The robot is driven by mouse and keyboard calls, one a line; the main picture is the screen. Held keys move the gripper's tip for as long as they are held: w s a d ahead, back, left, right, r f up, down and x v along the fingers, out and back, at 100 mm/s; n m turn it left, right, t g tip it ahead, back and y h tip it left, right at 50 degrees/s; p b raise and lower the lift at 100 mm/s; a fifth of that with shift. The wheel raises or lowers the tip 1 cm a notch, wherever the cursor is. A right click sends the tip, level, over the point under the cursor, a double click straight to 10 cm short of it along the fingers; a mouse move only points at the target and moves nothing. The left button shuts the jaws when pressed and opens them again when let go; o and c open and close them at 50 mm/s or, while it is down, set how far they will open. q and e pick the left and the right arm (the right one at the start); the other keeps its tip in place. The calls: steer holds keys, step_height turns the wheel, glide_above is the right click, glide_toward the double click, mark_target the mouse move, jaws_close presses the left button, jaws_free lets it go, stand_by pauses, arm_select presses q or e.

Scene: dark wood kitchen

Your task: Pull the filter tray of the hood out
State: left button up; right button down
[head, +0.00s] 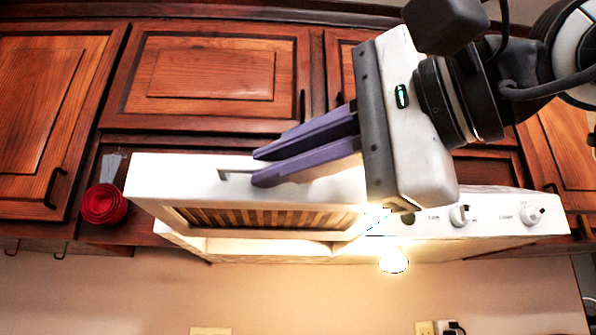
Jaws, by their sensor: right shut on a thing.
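The white range hood (480,215) hangs under the dark wood cabinets. Its filter tray (150,185) has a white front and a slatted brown underside, and it stands out from the hood's front on the left. A small grey handle (226,173) sits on the tray's front. My right gripper (256,167) comes from the upper right, with its two purple fingers shut on the handle. The fingers hide the handle's right end and part of the tray front. My left gripper is not in view.
Two control knobs (460,215) are on the hood's right front, and a lit bulb (393,260) glows below. A red round object (104,204) is left of the tray. Closed cabinet doors (210,75) are above. The wall below the hood is mostly clear.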

steer(key=shift+s, duration=0.1)
steer(key=c, duration=1.8)
jaws_free()
steer(key=shift+c, duration=0.2)
steer(key=b+v, duration=0.1)
steer(key=v, duration=0.9)
steer(key=shift+b, duration=0.3)
steer(key=shift+d, duration=0.15)
